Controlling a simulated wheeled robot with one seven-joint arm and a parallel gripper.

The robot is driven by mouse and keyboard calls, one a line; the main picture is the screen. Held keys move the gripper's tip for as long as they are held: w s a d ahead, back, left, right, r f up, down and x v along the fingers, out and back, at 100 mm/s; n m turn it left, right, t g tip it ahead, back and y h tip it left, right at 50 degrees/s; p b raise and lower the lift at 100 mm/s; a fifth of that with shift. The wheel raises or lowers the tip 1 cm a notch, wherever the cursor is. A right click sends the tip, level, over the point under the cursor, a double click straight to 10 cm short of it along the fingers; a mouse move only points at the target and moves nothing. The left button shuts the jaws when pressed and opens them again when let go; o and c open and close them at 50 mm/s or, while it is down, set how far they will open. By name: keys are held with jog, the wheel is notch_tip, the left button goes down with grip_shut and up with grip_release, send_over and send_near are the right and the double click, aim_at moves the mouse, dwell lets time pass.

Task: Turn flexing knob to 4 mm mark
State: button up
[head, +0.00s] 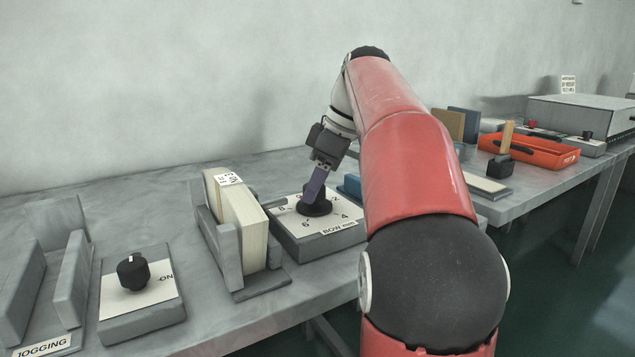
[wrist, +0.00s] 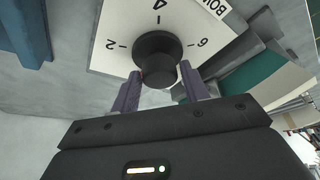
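The black flexing knob (head: 315,208) sits on a grey box with a white dial plate (head: 345,208) marked 2, 4, 6 and 8 and labelled "BOW mm". In the wrist view the knob (wrist: 157,62) is at top centre, with the 4 beyond it, and 2 and 6 to its sides. My gripper (head: 317,188) points down at the knob. The knob's pointer direction cannot be made out.
A grey holder with upright cream boards (head: 240,218) stands left of the dial. Farther left is another black knob (head: 132,271) marked "ON" and a "JOGGING" fixture (head: 70,285). An orange tray (head: 535,150) lies at the right. The wall is behind.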

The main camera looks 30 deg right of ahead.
jog(key=c, duration=0.6)
